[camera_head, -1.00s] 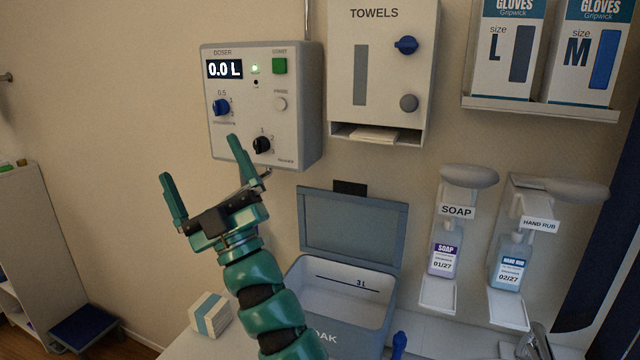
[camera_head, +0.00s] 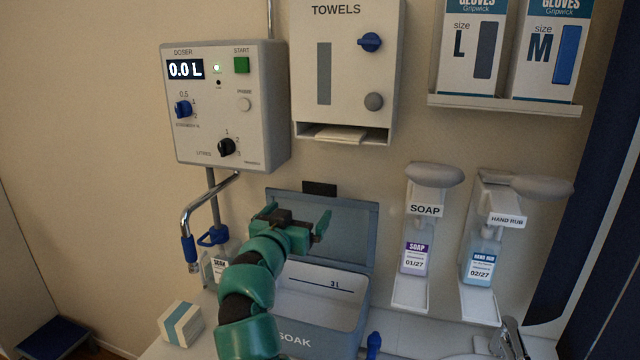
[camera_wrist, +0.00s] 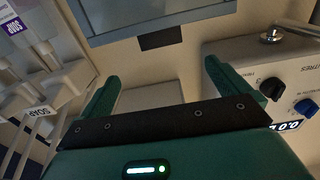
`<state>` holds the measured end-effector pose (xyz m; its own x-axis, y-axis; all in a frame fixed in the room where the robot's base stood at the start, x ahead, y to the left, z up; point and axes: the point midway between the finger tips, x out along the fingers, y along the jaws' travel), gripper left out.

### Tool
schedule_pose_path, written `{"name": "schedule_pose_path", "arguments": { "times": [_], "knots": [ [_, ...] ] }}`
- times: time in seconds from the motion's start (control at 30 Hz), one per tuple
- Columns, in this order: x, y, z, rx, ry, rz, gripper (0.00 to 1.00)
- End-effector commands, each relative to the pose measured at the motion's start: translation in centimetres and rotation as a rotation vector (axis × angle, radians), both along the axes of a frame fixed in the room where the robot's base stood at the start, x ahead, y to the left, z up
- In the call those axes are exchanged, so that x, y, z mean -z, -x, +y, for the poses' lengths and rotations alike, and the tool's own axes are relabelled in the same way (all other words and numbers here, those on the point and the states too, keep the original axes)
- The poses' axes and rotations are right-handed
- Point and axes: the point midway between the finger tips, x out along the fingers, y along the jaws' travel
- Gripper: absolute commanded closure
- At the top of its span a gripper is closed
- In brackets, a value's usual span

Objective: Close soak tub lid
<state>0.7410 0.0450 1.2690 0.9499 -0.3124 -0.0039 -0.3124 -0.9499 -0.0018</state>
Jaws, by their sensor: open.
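The soak tub (camera_head: 335,337) is a grey-blue box on the counter, with a 3 L line on its inner wall and SOAK on its front. Its lid (camera_head: 355,232) is open, standing upright at the back near the wall. The lid's panel also shows at the top of the wrist view (camera_wrist: 150,12). My gripper (camera_head: 298,212) is open and empty, appearing in front of the lid's upper left part. Its green fingers (camera_wrist: 160,72) are spread in the wrist view. I cannot tell whether it touches the lid. My arm hides the tub's left side.
A black block (camera_head: 320,188) is on the wall above the lid. The doser (camera_head: 228,110) and towel box (camera_head: 345,75) hang above. A bent pipe (camera_head: 197,207) and a bottle (camera_head: 214,270) are left of the tub. Soap (camera_head: 416,250) and hand rub (camera_head: 481,258) dispensers hang right.

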Motion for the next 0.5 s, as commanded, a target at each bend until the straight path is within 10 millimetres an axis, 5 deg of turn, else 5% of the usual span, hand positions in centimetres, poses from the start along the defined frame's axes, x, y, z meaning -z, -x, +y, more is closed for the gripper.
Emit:
{"name": "schedule_pose_path", "arguments": {
  "times": [0.5],
  "knots": [
    [-0.4, -7.5, -2.5, 0.001, 0.002, 0.001, 0.00]
  ]
}}
